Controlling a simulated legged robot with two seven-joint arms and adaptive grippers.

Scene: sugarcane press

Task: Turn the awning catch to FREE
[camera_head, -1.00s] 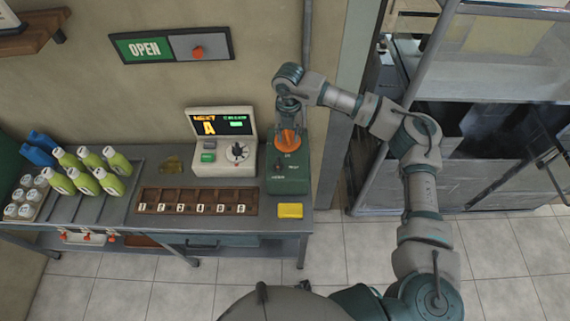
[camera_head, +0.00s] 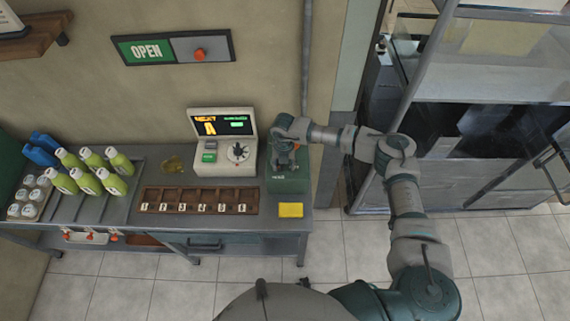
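A green box (camera_head: 288,185) stands at the right end of the counter, with an orange part at its top and small white lettering low on its front. The lettering is too small to read. No part is clearly marked as the awning catch. My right gripper (camera_head: 284,168) points down over the front of the green box and hides its small dark knob. I cannot tell whether its fingers touch the knob or are open or shut. My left gripper is not in view.
Left of the box is a cream machine (camera_head: 223,150) with a screen and dial. A numbered wooden tray (camera_head: 198,209) and a yellow block (camera_head: 290,210) lie in front. Green bottles (camera_head: 92,172) stand at left. A vertical pipe (camera_head: 306,70) runs behind my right arm.

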